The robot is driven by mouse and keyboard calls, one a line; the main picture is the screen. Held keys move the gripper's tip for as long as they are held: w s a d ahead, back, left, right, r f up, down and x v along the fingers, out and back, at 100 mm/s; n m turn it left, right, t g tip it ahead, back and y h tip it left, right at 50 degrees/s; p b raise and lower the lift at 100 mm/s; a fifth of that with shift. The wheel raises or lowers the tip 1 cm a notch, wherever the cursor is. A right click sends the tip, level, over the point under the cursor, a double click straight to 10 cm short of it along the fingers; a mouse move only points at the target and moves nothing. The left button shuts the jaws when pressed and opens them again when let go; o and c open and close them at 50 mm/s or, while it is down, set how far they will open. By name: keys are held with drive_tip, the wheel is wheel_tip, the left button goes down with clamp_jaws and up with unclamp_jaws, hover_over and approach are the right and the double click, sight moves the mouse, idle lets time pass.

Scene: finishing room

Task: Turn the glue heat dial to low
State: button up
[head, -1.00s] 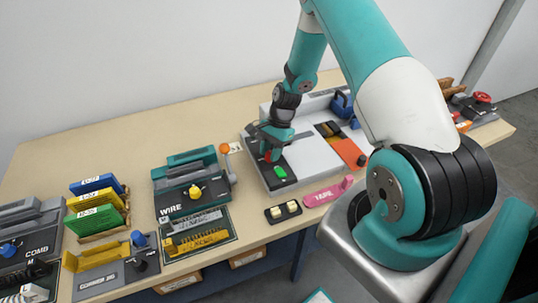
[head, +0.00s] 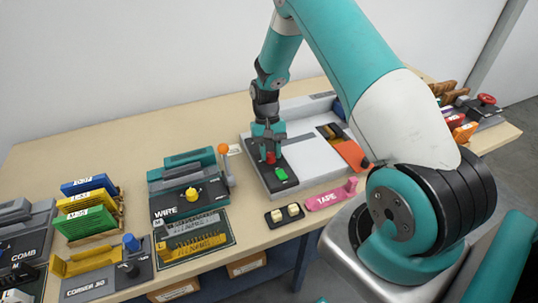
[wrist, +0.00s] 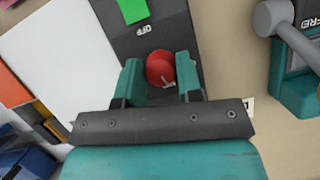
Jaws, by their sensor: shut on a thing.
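The red dial (head: 270,158) stands on the dark panel of a pale grey machine (head: 310,166), behind a green rocker switch (head: 281,174). It also shows in the wrist view (wrist: 160,66), with a small pale mark near its edge. My gripper (head: 269,149) is over the dial from above. In the wrist view my gripper (wrist: 159,78) has its two teal fingers on either side of the dial, shut on it. The switch (wrist: 132,9) lies just beyond, with OFF lettering between. The dial's scale marks are hidden or too small to read.
The wire machine with its yellow knob (head: 191,194) and orange-tipped lever (head: 226,160) stands to the left. The bench behind the machines is clear.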

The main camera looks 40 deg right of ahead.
drive_tip(key=n, duration=0.2)
drive_tip(key=n+h, duration=0.1)
drive_tip(key=n+h+b, duration=0.1)
drive_tip(key=n, duration=0.1)
drive_tip(key=shift+w+a+n, duration=0.1)
drive_tip(key=shift+w+n, duration=0.15)
drive_tip(key=shift+n, duration=0.05)
drive_tip(key=n+h, duration=0.2)
drive_tip(key=n, duration=0.3)
drive_tip(key=shift+s+n, duration=0.1)
drive_tip(key=shift+n, duration=0.2)
drive_tip(key=o, duration=0.9)
drive_tip(key=shift+a+r, duration=0.1)
drive_tip(key=shift+r, duration=0.1)
drive_tip(key=b+v, duration=0.2)
drive_tip(key=v, duration=1.5)
drive_tip(key=shift+s+a, duration=0.15)
drive_tip(key=shift+s, duration=0.05)
